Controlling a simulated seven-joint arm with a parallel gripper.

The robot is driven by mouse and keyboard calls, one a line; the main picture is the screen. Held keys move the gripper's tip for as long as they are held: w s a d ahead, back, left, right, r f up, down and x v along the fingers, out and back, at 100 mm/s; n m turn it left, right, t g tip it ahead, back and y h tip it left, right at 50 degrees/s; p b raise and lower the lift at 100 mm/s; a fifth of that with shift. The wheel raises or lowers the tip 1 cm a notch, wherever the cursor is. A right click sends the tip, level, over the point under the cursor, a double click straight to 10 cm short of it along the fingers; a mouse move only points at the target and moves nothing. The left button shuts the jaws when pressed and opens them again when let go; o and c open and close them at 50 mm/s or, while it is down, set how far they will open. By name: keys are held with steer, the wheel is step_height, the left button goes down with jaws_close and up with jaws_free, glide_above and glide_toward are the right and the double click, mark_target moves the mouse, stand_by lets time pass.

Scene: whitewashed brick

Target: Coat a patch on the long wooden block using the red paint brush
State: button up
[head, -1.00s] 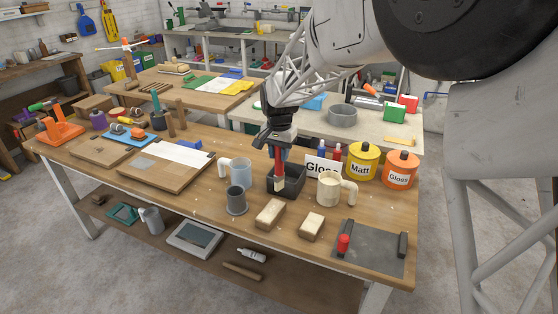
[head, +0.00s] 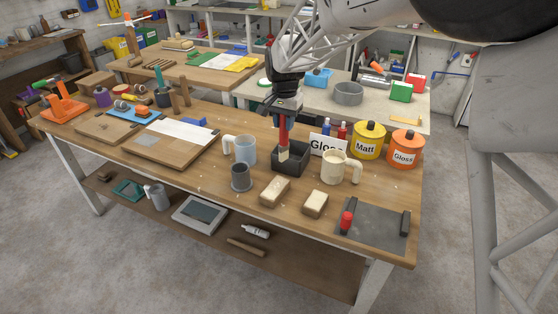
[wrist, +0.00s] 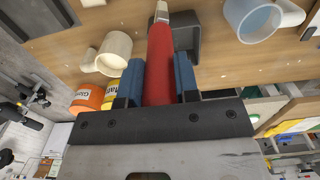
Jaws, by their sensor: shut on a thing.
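My gripper (head: 284,110) is shut on the red paint brush (head: 284,132), which points down with its pale bristle end at the bottom. In the wrist view the red handle (wrist: 160,60) sits between the two blue finger pads. The bristle end is at the opening of a black open box (head: 303,165); I cannot tell if it touches the inside. Two pale wooden blocks lie in front of the box: the longer one (head: 275,191) on the left and a shorter one (head: 316,204) on the right.
A blue-grey mug (head: 244,149) and a dark cup (head: 241,178) stand left of the box. A cream mug (head: 334,168), a Gloss sign (head: 326,145) and yellow Matt (head: 369,141) and orange Gloss (head: 405,148) tins stand right. A grey plate (head: 376,224) lies front right.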

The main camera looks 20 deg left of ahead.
mark_target(282, 146)
steer(key=shift+f, duration=0.1)
stand_by(0.6)
steer(key=shift+f, duration=3.5)
steer(key=shift+s+f, duration=0.15)
steer(key=shift+f, duration=0.15)
steer(key=shift+s+a+f, duration=0.1)
steer(key=shift+s+f, duration=0.05)
steer(key=shift+s, duration=3.5)
steer(key=shift+w, duration=3.9)
steer(key=shift+s+r, duration=0.1)
steer(key=shift+r, duration=3.95)
